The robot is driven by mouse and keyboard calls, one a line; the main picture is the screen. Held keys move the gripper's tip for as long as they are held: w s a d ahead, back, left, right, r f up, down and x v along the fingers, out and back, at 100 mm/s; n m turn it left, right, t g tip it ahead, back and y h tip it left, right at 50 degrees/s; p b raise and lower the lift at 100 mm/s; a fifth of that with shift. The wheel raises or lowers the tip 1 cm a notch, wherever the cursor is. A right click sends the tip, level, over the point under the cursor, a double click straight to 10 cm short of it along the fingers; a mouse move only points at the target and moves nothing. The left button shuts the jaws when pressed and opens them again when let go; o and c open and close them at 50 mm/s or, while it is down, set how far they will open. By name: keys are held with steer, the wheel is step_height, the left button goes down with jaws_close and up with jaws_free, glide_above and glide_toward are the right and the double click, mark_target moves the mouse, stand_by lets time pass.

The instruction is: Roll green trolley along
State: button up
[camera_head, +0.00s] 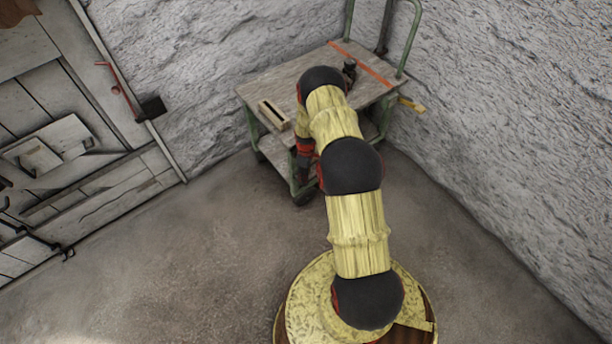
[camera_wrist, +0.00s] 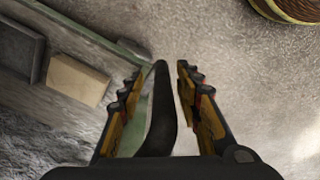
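The green trolley (camera_head: 290,77) stands against the rough wall, with a grey wooden deck, green frame and a raised handle (camera_head: 411,40) at the far right. A lower shelf shows beneath. My gripper (camera_head: 303,180) points down beside its near front corner, partly hidden by my arm. In the wrist view the two fingers (camera_wrist: 166,75) are apart. A dark curved strip (camera_wrist: 160,112) and a green patch lie between or behind them; I cannot tell whether either finger touches it. The trolley's green edge (camera_wrist: 72,28) runs past on the left.
On the deck are a pale block with a dark slot (camera_head: 273,115) and a small dark bottle-like object (camera_head: 349,69). A plank door (camera_head: 70,125) is at left. A rough wall (camera_head: 510,110) closes the right. Concrete floor (camera_head: 190,255) is clear at front and left.

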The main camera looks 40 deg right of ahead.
step_height(320, 180, up, 11)
steer(key=shift+d+f, duration=0.1)
stand_by(0.7)
